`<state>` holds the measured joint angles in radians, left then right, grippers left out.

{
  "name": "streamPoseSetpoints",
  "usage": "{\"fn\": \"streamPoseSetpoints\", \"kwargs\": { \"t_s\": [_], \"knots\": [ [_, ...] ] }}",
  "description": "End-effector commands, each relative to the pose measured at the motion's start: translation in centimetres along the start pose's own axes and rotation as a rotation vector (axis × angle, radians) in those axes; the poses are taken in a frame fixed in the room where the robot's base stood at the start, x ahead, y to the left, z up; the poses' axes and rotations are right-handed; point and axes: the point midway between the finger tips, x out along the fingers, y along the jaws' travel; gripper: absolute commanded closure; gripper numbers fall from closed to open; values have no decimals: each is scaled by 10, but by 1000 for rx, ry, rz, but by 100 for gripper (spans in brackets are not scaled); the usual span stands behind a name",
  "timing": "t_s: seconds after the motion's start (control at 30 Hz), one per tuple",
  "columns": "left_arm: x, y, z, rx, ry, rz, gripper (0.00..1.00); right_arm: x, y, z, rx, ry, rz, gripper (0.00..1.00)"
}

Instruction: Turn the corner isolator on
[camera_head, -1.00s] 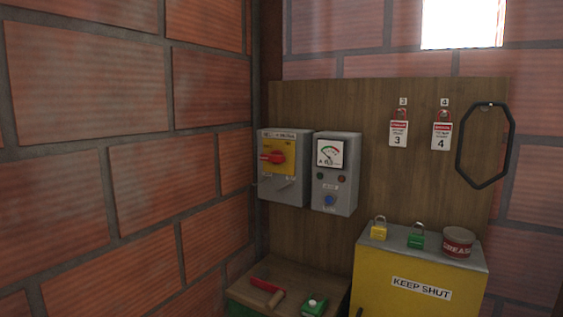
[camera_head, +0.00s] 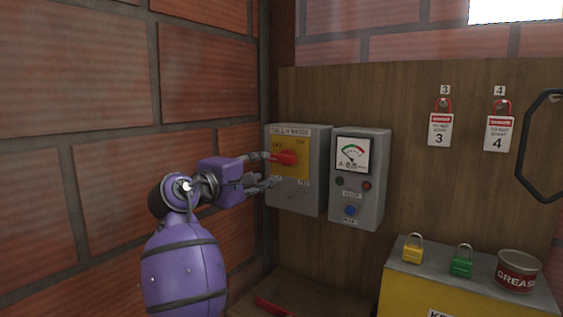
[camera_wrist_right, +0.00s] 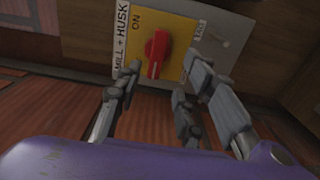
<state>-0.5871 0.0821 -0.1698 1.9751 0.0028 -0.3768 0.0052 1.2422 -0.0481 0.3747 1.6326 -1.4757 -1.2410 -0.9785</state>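The corner isolator (camera_head: 309,170) is a grey box on the wooden board in the corner, labelled MILL + HUSK. It has a yellow plate and a red handle (camera_head: 286,157) that points left, toward OFF; ON is marked at the top. My right gripper (camera_head: 268,170) is at the left front of the handle with its fingers apart. In the right wrist view the red handle (camera_wrist_right: 156,54) appears just beyond and between the open fingertips (camera_wrist_right: 160,82). I cannot tell whether a finger touches it. My left gripper is not in view.
A grey meter box (camera_head: 359,190) with a dial and blue button hangs just right of the isolator. A brick wall (camera_head: 80,75) is close on the left. Padlocks (camera_head: 461,262) and a grease tin (camera_head: 518,270) stand on the yellow box. Danger tags (camera_head: 440,128) hang at the right.

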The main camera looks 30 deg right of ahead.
Motion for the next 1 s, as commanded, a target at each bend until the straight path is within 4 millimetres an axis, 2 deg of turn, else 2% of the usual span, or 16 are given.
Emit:
{"fn": "streamPoseSetpoints", "kwargs": {
  "t_s": [0.23, 0.5, 0.67, 0.87, 0.9, 1.0],
  "knots": [
    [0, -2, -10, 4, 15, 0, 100, 30, 6, 3, 0, -10, 2, 64],
    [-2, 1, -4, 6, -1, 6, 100, 68, 6, 2, 1, -7, 2, 64],
    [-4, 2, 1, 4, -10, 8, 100, 76, 5, 2, 1, -6, 2, 64],
    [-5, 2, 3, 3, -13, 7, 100, 77, 4, 2, 1, -6, 1, 64],
    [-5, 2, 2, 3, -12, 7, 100, 77, 4, 2, 1, -6, 1, 65],
    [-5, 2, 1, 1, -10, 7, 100, 76, 4, 2, 1, -6, 1, 78]
  ]
}}
